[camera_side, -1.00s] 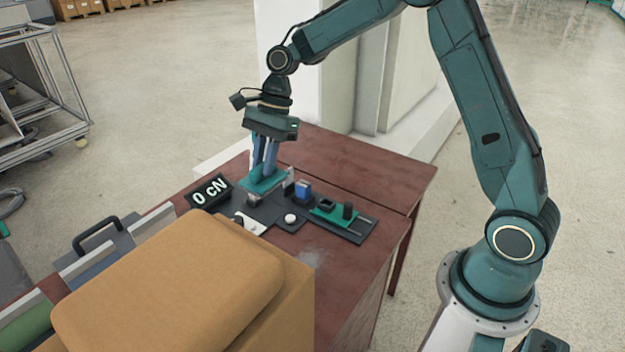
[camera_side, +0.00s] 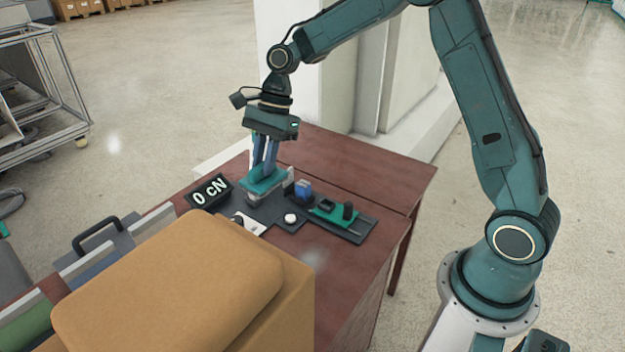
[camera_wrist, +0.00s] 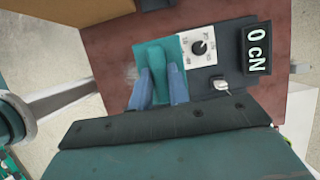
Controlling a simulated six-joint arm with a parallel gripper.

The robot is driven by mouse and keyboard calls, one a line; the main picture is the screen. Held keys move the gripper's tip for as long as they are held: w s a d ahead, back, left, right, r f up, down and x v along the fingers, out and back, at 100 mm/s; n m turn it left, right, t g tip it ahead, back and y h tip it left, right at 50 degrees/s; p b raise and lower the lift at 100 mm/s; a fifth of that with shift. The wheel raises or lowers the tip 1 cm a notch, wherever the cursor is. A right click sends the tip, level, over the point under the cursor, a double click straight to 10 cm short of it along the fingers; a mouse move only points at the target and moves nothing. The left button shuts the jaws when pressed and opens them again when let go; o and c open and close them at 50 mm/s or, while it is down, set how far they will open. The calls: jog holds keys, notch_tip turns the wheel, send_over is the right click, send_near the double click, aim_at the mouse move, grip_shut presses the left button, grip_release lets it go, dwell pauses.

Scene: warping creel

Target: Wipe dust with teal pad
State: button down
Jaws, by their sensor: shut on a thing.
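My gripper (camera_side: 264,168) is shut on the teal pad (camera_side: 262,186), held over the dark fixture at the table's back left. The pad also shows between the fingers in the wrist view (camera_wrist: 157,58). I cannot tell whether the pad touches what lies below it. A pale dusty patch (camera_side: 313,257) lies on the red-brown tabletop, near the cardboard-coloured box and apart from the pad. Part of the fixture is hidden by the pad.
A display reading 0 cN (camera_side: 209,194) stands left of the pad. A white dial plate (camera_wrist: 199,46), a blue block (camera_side: 303,190) and a green slider part (camera_side: 328,211) crowd the fixture. A large tan box (camera_side: 185,275) blocks the front left. The table's right side is clear.

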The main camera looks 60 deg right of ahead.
jog(key=s+a+f, duration=0.3)
jog(key=s+f, duration=0.8)
jog(key=shift+a+f, duration=0.3)
jog(key=shift+a, duration=0.05)
jog(key=shift+f, duration=0.15)
jog(key=shift+f, duration=3.15)
jog(key=shift+d+f, duration=0.4)
jog(key=shift+f, duration=0.35)
jog(key=shift+d, duration=5.05)
jog(key=shift+a, duration=5.55)
notch_tip(320, 180, up, 8)
